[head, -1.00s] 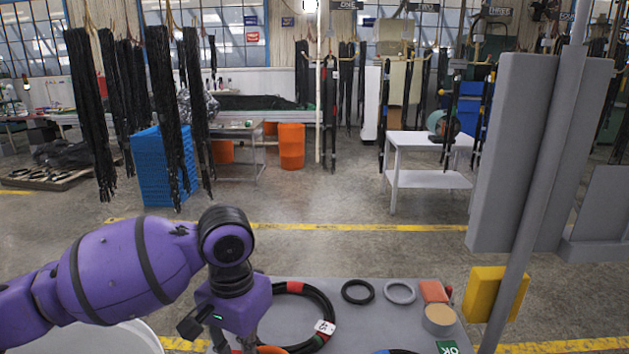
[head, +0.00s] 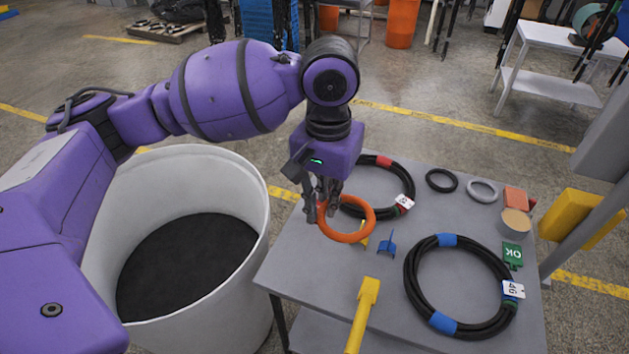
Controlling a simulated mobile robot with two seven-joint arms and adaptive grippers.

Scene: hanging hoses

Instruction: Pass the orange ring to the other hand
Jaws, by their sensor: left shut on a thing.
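The orange ring (head: 346,237) is in the head view, above the grey table (head: 300,270), near its left side. My left gripper (head: 322,212) is shut on the left part of the ring's rim, and the ring hangs tilted from its fingers. I cannot tell whether the ring touches the table. My right gripper is not in the head view.
A black hose coil with red tape (head: 411,184) lies behind the ring. A larger coil with blue tape (head: 408,285) lies at right. A black ring (head: 441,180), a grey ring (head: 482,191) and a yellow bar (head: 362,320) are nearby. A white bin (head: 262,260) stands left.

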